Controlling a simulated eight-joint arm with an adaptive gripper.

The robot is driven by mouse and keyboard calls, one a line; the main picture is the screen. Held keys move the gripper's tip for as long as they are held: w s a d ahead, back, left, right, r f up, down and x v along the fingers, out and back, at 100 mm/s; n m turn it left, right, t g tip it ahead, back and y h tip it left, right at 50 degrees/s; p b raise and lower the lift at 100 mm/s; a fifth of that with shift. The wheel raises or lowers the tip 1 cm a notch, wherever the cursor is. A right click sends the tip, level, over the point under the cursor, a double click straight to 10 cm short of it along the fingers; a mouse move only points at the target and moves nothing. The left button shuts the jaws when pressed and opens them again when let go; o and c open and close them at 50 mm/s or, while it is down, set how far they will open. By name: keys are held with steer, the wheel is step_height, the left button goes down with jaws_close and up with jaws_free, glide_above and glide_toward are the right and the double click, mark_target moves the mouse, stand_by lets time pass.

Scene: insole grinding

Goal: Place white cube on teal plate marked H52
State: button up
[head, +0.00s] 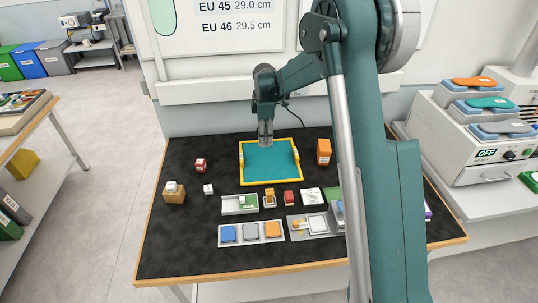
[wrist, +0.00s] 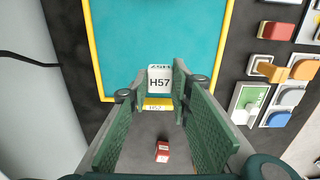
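The teal plate (head: 284,158) with a yellow rim lies flat on the black table mat. In the wrist view the plate (wrist: 190,35) fills the top, with a yellow tag reading H52 (wrist: 158,104) at its near edge. My gripper (head: 265,143) is above the plate's left part. In the wrist view its green fingers (wrist: 161,82) are closed on a white cube (wrist: 159,79) marked H57. The cube looks raised, apart from the plate. In the head view I cannot make the held cube out clearly.
A red block (head: 201,165) and a small white cube (head: 208,189) sit left of the plate. A cardboard block with a white cube on top (head: 172,192) is farther left. An orange block (head: 323,151) stands right. Several trays and blocks, including a blue one (head: 229,234), lie in front.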

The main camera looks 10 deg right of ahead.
steer(key=shift+w+d, duration=0.35)
steer(key=shift+d, duration=0.55)
glide_above(269, 160)
steer(key=shift+w+f, duration=0.15)
steer(key=shift+f, duration=2.95)
steer(key=shift+f, duration=0.1)
steer(key=shift+f, duration=1.8)
steer(key=shift+f, duration=0.1)
